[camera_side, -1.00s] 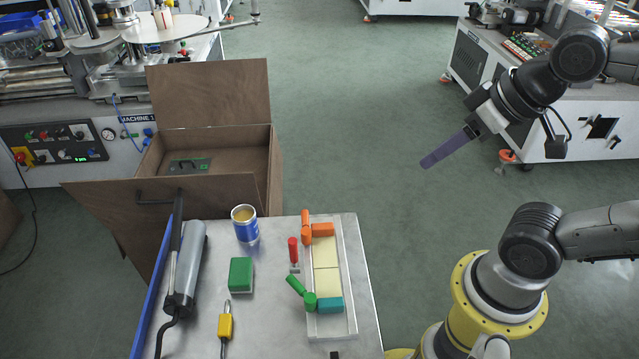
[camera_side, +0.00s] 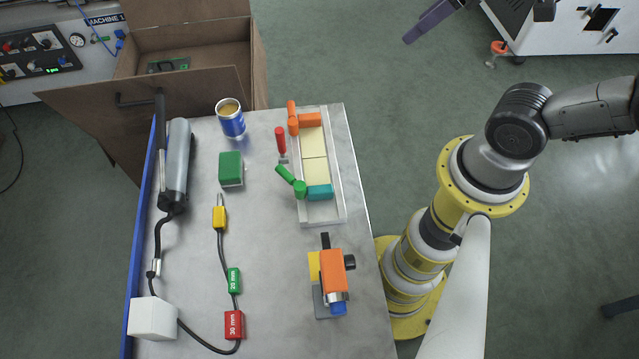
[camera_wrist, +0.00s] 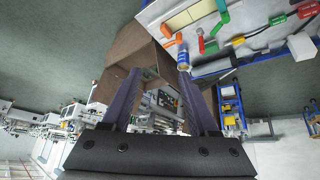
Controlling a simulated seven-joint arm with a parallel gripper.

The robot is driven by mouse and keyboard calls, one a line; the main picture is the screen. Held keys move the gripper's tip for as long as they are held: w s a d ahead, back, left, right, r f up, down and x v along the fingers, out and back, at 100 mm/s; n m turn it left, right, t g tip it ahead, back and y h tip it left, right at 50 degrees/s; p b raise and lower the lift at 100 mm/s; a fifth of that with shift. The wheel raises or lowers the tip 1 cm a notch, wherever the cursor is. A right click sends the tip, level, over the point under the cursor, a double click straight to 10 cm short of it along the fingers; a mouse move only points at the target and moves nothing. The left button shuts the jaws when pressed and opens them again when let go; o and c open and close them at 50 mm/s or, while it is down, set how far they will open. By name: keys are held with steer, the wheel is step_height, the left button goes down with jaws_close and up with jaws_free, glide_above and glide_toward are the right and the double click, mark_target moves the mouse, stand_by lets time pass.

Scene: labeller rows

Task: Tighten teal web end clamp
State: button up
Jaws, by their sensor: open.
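The teal clamp block (camera_side: 320,192) sits at the near end of a pale narrow tray on the grey table in the side view. A green lever (camera_side: 291,180) with a round green end lies beside its left side, angled up and left. An orange clamp (camera_side: 310,120) with its own lever is at the tray's far end, with cream blocks (camera_side: 314,158) between. My gripper (camera_wrist: 160,88) is open and empty in the wrist view. In the side view only a purple finger (camera_side: 430,22) shows at the top edge, apart from the table, up and right of the tray.
A red-handled tool (camera_side: 281,140), green box (camera_side: 231,168) and blue can (camera_side: 230,118) stand left of the tray (camera_side: 337,170). An orange device (camera_side: 333,270) is below it. Cables and a grey cylinder (camera_side: 176,155) line the left. A brown open box (camera_side: 190,45) stands behind.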

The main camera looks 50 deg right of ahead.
steer(key=w+a+f+n+g, duration=0.1)
steer(key=w+a+f+n, duration=0.15)
steer(key=w, duration=0.35)
steer(key=n+g, duration=0.5)
steer(key=n, duration=0.1)
glide_above(320, 188)
step_height(320, 188, down, 17)
step_height(320, 188, down, 13)
steer(key=shift+a, duration=0.1)
steer(key=shift+c, duration=0.3)
steer(key=shift+s, duration=0.1)
jaws_close()
